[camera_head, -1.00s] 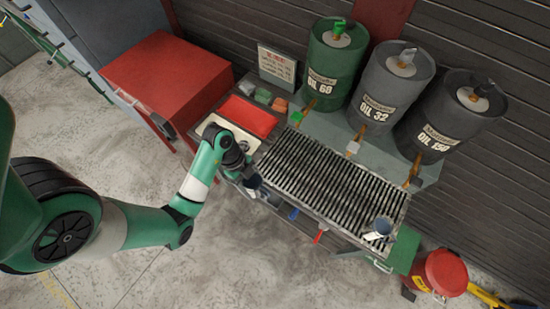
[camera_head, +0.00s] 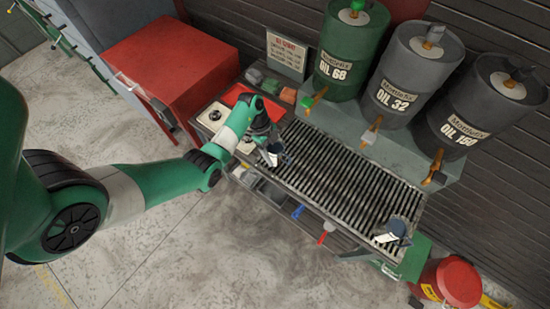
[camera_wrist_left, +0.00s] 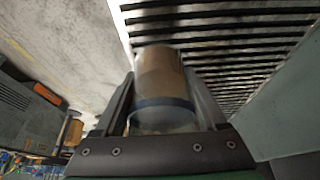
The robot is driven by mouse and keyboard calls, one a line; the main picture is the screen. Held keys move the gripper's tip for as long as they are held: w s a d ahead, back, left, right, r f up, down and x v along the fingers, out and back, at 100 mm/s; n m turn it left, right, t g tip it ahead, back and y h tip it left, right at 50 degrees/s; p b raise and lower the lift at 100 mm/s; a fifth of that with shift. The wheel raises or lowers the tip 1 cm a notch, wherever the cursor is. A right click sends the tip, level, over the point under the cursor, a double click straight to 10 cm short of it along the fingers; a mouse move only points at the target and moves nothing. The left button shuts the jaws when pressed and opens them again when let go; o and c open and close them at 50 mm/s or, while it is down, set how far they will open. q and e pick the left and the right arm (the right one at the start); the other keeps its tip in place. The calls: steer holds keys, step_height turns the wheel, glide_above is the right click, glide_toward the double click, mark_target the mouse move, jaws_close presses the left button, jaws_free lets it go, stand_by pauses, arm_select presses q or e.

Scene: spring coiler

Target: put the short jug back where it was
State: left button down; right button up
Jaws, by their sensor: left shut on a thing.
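My left gripper (camera_head: 274,150) is shut on a jug, seemingly the short jug (camera_head: 278,159), at the left end of the slatted grate. In the left wrist view the jug (camera_wrist_left: 162,88) sits between both fingers (camera_wrist_left: 160,110); it has a tan-grey wall and a dark blue band. In that view the grate (camera_wrist_left: 215,40) lies beyond it. I cannot tell whether the jug touches the grate. A second grey jug (camera_head: 397,229) stands at the right end of the grate (camera_head: 345,175). My right gripper is not in view.
Three oil drums, OIL 68 (camera_head: 345,58), OIL 32 (camera_head: 407,75) and OIL 150 (camera_head: 480,110), stand behind the grate with taps facing it. A red tray (camera_head: 258,102) lies at left, near a red cabinet (camera_head: 170,65). A red bin (camera_head: 453,283) stands at right.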

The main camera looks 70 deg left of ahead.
mark_target(275, 158)
arm_select(q)
step_height(275, 158, down, 4)
steer(key=shift+r+b, duration=0.25)
steer(key=shift+b, duration=0.65)
steer(key=shift+a+r, duration=0.1)
steer(key=shift+w, duration=0.1)
jaws_free()
steer(key=p+v, duration=0.4)
steer(key=v, duration=0.8)
steer(key=shift+p, duration=0.4)
steer(key=shift+w, duration=0.1)
